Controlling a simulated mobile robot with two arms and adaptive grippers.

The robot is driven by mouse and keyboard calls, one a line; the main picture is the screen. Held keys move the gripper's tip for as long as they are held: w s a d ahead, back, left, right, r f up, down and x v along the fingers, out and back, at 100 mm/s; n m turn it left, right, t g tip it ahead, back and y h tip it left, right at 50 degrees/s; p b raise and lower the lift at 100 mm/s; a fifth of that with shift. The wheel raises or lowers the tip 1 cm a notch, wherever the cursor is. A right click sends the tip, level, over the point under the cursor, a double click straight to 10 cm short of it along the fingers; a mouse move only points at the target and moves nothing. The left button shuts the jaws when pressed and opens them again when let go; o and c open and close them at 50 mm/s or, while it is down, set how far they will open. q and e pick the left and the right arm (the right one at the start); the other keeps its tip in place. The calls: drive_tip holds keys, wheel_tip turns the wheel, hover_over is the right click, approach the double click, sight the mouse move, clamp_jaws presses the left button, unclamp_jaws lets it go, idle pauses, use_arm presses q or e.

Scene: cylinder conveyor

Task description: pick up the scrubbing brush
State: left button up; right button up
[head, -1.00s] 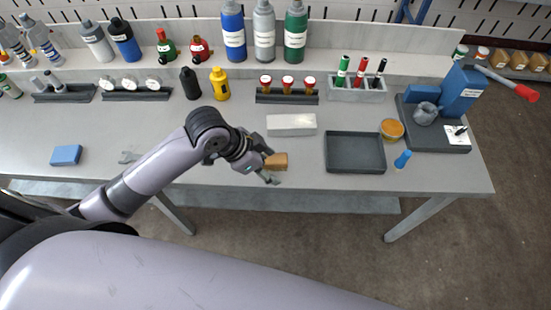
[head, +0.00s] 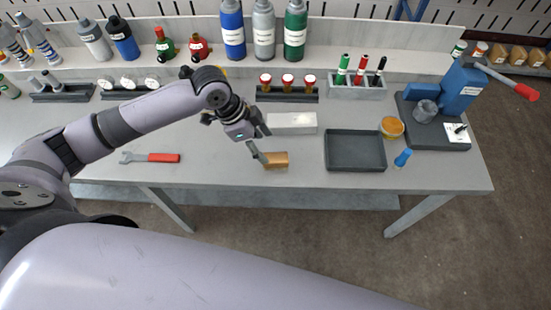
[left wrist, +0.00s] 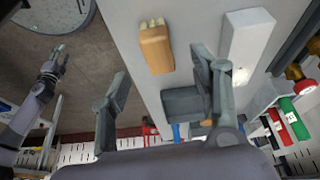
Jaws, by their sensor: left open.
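The scrubbing brush (head: 276,160) is a small tan block lying near the front edge of the workbench. In the left wrist view the brush (left wrist: 156,50) shows a rounded wooden body with pale bristles at one end. My left gripper (head: 263,143) is open and empty, just left of the brush, with one fingertip close to its left end. I cannot tell whether they touch. In the left wrist view the brush lies beyond the spread fingers (left wrist: 160,78). My right gripper (left wrist: 54,66) shows small at the left of the left wrist view; its jaw state is unclear.
A white block (head: 292,123) lies just behind the brush, and a dark grey tray (head: 355,168) stands to its right. A red-handled wrench (head: 150,157) lies left. Behind are a rack with red-capped items (head: 287,95) and bottles. The bench front edge runs close to the brush.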

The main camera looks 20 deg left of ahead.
sight(275, 157)
use_arm(q)
drive_tip(key=x, duration=0.2)
drive_tip(key=shift+d+f, duration=0.2)
drive_tip(key=shift+f, duration=0.2)
drive_tip(key=x, duration=0.2)
drive_tip(key=p+x, duration=0.1)
drive_tip(key=x, duration=0.1)
drive_tip(key=shift+d, duration=0.35)
drive_tip(key=shift+w+d+f, duration=0.1)
drive_tip(key=shift+d+f, duration=0.05)
drive_tip(key=shift+f, duration=0.3)
drive_tip(key=shift+c, duration=0.4)
drive_tip(key=c, duration=1.2)
drive_tip(key=shift+o, duration=0.2)
drive_tip(key=shift+r, duration=0.1)
wheel_tip(275, 157, up, 20)
drive_tip(key=shift+b, duration=0.3)
